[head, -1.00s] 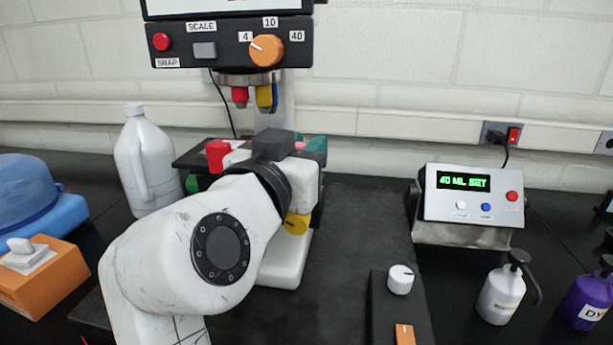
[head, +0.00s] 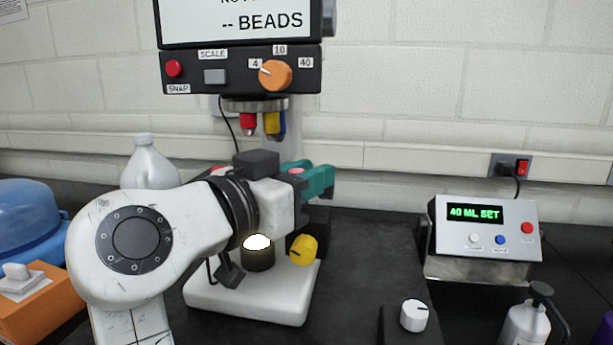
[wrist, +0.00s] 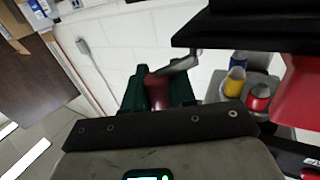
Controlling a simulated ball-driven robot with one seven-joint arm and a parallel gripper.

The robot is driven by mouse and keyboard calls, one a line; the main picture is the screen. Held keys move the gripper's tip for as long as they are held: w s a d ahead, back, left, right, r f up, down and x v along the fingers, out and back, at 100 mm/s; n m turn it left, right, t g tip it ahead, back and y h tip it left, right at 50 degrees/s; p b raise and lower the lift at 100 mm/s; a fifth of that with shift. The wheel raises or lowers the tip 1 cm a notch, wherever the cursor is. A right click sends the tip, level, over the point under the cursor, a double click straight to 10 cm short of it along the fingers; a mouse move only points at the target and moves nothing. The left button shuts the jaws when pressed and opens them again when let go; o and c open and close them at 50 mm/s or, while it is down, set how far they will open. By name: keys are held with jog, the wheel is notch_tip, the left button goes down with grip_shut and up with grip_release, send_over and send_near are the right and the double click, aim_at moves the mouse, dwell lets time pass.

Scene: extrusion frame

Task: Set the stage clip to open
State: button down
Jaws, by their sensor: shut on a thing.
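The stage clip shows in the wrist view as a dull red grip (wrist: 157,92) joined to a short grey metal lever (wrist: 180,66). The lever reaches towards the dark stage plate (wrist: 240,32). My gripper (wrist: 159,86) has its two green fingers on either side of the red grip, shut on it. In the head view my gripper (head: 318,179) is at the right of the microscope, under the objectives, with a bit of red showing by its fingers. My arm and wrist hide most of the stage and the clip's lever there.
Red and yellow objectives (head: 259,123) hang close above my wrist. A yellow knob (head: 303,249) and a lit lamp (head: 257,243) sit below it on the white base. The display box (head: 484,232) stands right. A white jug (head: 150,163) stands behind left.

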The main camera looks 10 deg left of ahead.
jog(key=c, duration=1)
grip_release()
jog(key=b+v, duration=0.1)
jog(key=v, duration=0.9)
jog(key=shift+s+a, duration=0.2)
jog(key=shift+s, duration=0.15)
